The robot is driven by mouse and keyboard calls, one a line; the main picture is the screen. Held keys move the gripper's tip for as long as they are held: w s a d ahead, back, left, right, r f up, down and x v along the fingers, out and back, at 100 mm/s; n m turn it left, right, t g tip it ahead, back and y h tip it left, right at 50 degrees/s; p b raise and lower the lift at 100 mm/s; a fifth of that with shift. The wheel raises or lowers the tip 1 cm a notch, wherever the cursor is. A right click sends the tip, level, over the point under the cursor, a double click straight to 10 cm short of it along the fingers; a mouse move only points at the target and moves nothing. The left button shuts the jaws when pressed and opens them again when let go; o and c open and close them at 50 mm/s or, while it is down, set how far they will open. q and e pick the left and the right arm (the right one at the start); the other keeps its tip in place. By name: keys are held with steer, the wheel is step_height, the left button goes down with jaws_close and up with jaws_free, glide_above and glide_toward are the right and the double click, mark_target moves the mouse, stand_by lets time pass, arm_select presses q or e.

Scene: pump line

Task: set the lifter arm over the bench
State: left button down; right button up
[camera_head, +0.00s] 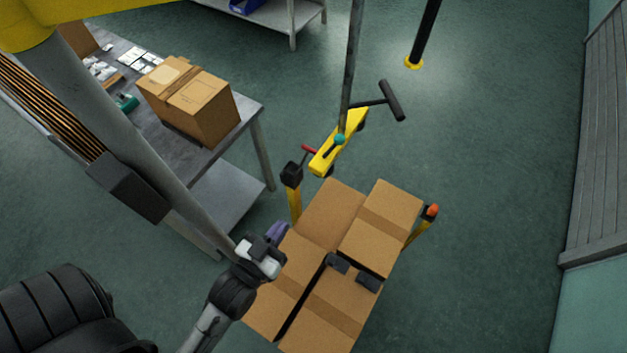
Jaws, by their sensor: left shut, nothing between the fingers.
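A yellow wheeled base (325,155) with a teal knob, red lever, thin grey upright and black T-handle (393,100) stands beyond the cartons; it looks like part of the lifter. A large yellow beam (80,8) crosses the upper left, close to the camera, with a thick grey tube (150,165) slanting below it. I cannot tell how these parts join. The grey bench (245,112) is at left, partly hidden by the tube. My left gripper (277,234) is shut and empty, beside the left edge of the cartons; contact is unclear. My right gripper is out of view.
Several cardboard cartons (380,245) fill the centre, with two small black blocks on top. A carton (190,100) and small parts sit on the bench. A black post (423,35) stands behind. Floor at right is clear up to the grey slatted wall (600,150).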

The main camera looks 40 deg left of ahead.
mark_target(319, 175)
arm_select(q)
steer(key=shift+w, duration=0.1)
steer(key=w, duration=0.4)
steer(key=w+a+p, duration=0.1)
steer(key=w, duration=0.3)
steer(key=w+p, duration=0.1)
steer(key=w, duration=0.3)
steer(key=shift+w+a+r, duration=0.1)
steer(key=shift+w+a, duration=0.05)
steer(key=shift+w, duration=0.05)
steer(key=shift+w+a+p, duration=0.1)
steer(key=shift+w+p, duration=0.2)
steer(key=shift+w, duration=0.4)
